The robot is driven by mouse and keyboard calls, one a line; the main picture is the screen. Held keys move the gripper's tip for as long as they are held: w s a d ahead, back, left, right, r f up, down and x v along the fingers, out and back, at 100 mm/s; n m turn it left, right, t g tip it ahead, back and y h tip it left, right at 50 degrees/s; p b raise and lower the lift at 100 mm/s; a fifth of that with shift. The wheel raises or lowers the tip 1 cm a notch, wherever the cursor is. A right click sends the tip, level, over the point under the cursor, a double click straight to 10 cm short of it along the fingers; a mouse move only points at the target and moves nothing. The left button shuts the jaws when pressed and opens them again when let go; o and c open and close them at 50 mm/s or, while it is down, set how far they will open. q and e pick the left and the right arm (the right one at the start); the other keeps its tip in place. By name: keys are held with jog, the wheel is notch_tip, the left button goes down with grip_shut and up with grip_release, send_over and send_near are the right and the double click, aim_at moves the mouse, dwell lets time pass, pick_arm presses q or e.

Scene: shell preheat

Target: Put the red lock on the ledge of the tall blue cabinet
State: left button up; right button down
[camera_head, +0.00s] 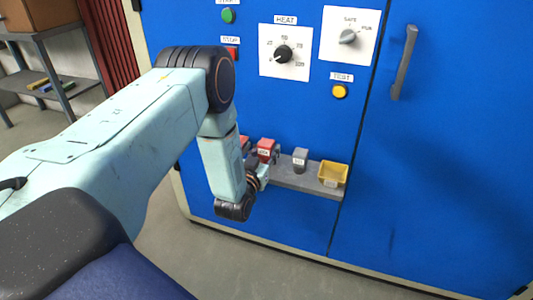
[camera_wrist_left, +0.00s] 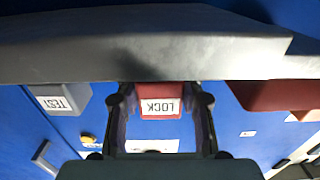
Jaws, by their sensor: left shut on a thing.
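The red lock (camera_head: 266,150) is at the ledge of the tall blue cabinet, toward its left part. In the left wrist view the lock (camera_wrist_left: 160,104), labelled LOCK, sits between the two fingers of my left gripper (camera_wrist_left: 160,112), which is shut on it. In the head view my left gripper (camera_head: 264,164) is partly hidden by its own wrist. The grey ledge (camera_head: 312,185) runs along the cabinet front; its edge (camera_wrist_left: 150,58) crosses the top of the left wrist view and hides part of the lock. I cannot tell whether the lock touches the ledge. My right gripper is not in view.
A grey tagged block (camera_head: 300,158) and a yellow bin (camera_head: 333,174) stand right of the lock on the ledge. Another red item (camera_head: 244,142) is close on its left. Knobs, buttons and a door handle (camera_head: 404,62) are higher up. A shelf (camera_head: 45,75) stands at left.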

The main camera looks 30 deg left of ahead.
pick_arm(q)
jog(key=shift+s, duration=0.1)
jog(key=o, duration=1.2)
jog(key=shift+f, duration=0.1)
